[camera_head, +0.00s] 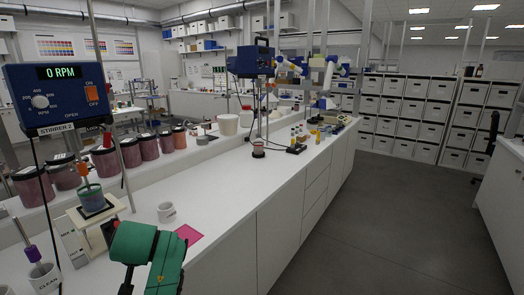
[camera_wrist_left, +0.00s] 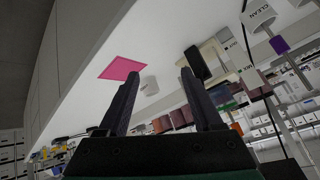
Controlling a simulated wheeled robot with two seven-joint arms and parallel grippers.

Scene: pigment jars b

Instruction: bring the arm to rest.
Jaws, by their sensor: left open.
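My left gripper (camera_wrist_left: 160,74) is open, with two dark fingers apart and nothing visible between them. In the head view my green and black left arm (camera_head: 150,252) shows at the bottom, over the front edge of the white bench (camera_head: 225,205); its fingers cannot be made out clearly there. My right gripper is in neither view.
A jar with a green band (camera_head: 92,200) stands on a plate under the blue stirrer (camera_head: 57,95). A cup marked CLEAN (camera_head: 45,278) is at the lower left. Several reddish jars (camera_head: 148,147) line the raised shelf.

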